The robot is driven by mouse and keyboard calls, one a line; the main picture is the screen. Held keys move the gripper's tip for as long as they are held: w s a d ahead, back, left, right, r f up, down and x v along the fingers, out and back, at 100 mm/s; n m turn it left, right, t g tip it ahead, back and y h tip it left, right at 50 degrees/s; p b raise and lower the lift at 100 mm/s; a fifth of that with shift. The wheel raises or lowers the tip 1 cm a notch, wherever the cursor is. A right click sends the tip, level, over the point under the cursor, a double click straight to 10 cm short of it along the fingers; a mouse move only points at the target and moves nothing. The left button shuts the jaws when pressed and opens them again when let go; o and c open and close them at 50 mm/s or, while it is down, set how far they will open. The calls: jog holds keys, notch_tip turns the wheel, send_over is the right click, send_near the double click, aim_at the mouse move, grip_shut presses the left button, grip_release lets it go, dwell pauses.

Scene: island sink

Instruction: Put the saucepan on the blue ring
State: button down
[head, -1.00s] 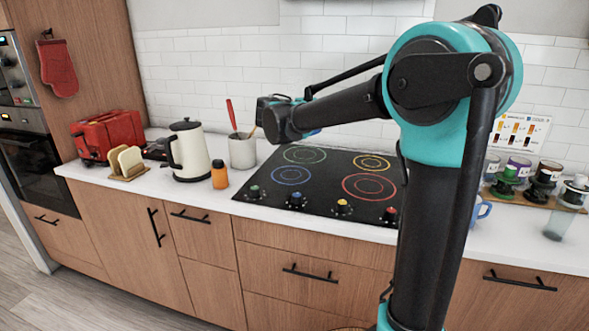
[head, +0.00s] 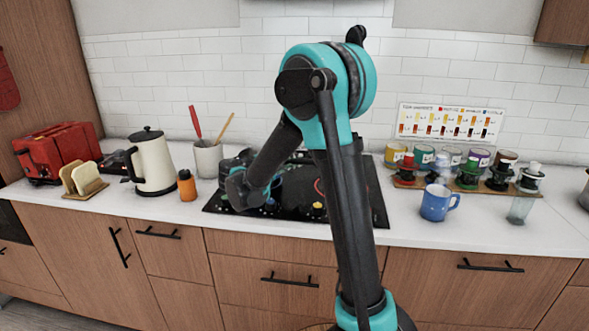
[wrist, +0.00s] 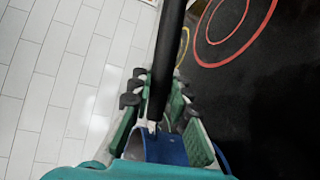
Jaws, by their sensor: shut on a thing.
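My gripper (wrist: 160,105) is shut on a long black handle (wrist: 170,55), taken to be the saucepan's, which runs between its green pads. I cannot make out the saucepan's body clearly; a blue surface shows low between the fingers. In the head view my wrist is bent down over the left part of the black cooktop (head: 376,209) and hides much of it. A short blue arc at the lower right of the wrist view, apparently the blue ring (wrist: 221,157), lies close to the gripper. The red ring (wrist: 196,38) and part of the yellow ring (wrist: 183,46) also show there.
A utensil crock (head: 207,160), orange bottle (head: 187,186) and kettle (head: 154,163) stand left of the cooktop. The tiled wall (head: 250,85) is behind.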

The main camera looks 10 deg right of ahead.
jog(key=shift+f, duration=1.2)
jog(key=c, duration=1.4)
grip_release()
jog(key=shift+c, duration=0.2)
jog(key=v, duration=1.2)
jog(key=shift+r, duration=0.1)
